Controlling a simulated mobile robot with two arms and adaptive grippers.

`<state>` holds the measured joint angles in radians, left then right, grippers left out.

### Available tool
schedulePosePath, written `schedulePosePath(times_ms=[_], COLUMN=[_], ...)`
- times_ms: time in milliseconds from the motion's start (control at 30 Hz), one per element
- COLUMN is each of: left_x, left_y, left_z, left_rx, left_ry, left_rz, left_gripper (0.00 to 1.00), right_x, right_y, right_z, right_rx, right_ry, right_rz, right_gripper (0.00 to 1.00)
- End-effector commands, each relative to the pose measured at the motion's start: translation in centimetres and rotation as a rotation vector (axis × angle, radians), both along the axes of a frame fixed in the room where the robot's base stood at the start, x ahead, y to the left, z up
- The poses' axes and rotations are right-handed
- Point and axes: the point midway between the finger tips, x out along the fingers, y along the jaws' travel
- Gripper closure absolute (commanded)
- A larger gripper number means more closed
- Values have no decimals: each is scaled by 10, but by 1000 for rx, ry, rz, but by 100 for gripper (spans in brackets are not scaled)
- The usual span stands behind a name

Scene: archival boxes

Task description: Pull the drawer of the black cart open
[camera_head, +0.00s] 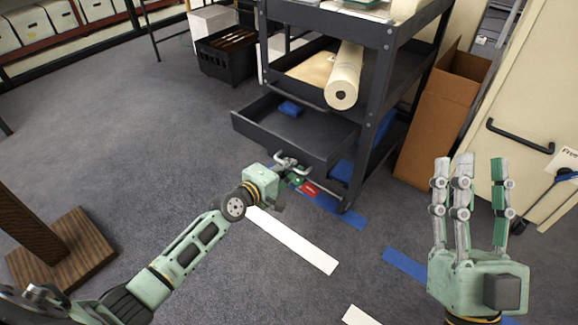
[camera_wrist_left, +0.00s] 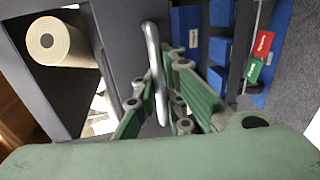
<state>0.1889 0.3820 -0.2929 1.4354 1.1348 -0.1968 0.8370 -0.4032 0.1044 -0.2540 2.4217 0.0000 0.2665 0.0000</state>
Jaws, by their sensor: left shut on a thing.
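The black cart (camera_head: 375,112) stands at the top centre of the head view. Its drawer (camera_head: 325,150) sticks out toward the front left, so its inside shows, with a blue thing (camera_head: 290,108) in it. My left gripper (camera_head: 288,166) is at the drawer's front face, shut on the metal handle. In the left wrist view the handle (camera_wrist_left: 153,50) runs between the green fingers (camera_wrist_left: 165,98) of that gripper. My right gripper (camera_head: 468,175) is at the right of the head view, fingers spread and pointing up, empty and apart from the cart.
A rolled sheet (camera_head: 345,75) lies on the cart above the drawer and overhangs its front. A cardboard box (camera_head: 435,125) and a cream cabinet (camera_head: 535,120) with a black handle stand on the right. A black crate (camera_head: 228,60) is behind.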

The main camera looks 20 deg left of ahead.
Motion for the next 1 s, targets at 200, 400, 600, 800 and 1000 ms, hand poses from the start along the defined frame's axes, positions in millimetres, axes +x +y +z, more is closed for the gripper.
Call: schedulePosePath(times_ms=[200, 400, 600, 800, 1000], left_x=[1, 0, -5, -35, -75], left_y=[1, 0, 2, 13, 28], left_z=[1, 1, 0, 6, 14], left_rx=[0, 0, -1, 0, 2], left_ry=[-2, -1, 0, 1, 1], left_rz=[1, 1, 1, 1, 1], left_gripper=[84, 83, 83, 83, 83], right_x=[1, 1, 0, 0, 0], right_y=[0, 0, 1, 0, 0], right_z=[0, -1, -5, -4, -3], right_rx=[-1, -1, -3, -2, -2], right_ry=[-1, 3, 15, 11, 10], right_rz=[0, 0, 2, 1, 1], right_gripper=[60, 60, 60, 60, 60])
